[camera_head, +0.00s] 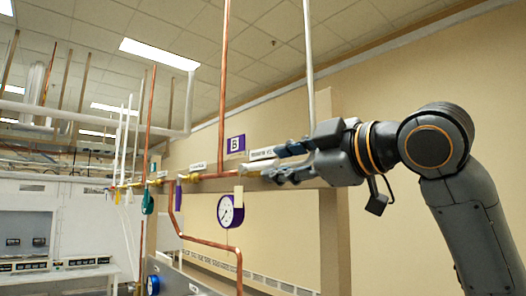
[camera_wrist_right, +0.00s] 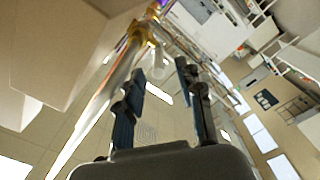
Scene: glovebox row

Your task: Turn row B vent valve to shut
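The purple row B sign (camera_head: 236,144) is on the wall above a horizontal copper pipe (camera_head: 222,176). A white label (camera_head: 262,153) is just left of my right gripper (camera_head: 274,164); its small text is not readable. The gripper reaches in from the right, fingers pointing left along the pipe, and hides part of the line there. In the wrist view its two blue-padded fingers (camera_wrist_right: 158,92) stand apart, with no object clearly held. A brass fitting (camera_wrist_right: 147,30) shows beyond the fingertips. I cannot tell the vent valve's handle position. My left gripper is not in view.
A purple-rimmed gauge (camera_head: 230,210) hangs below the pipe. A purple handle (camera_head: 178,197) and a teal handle (camera_head: 147,203) hang farther left. Vertical pipes (camera_head: 224,75) rise to the ceiling. Another copper pipe (camera_head: 205,241) bends below. A white bench (camera_head: 60,273) is at far left.

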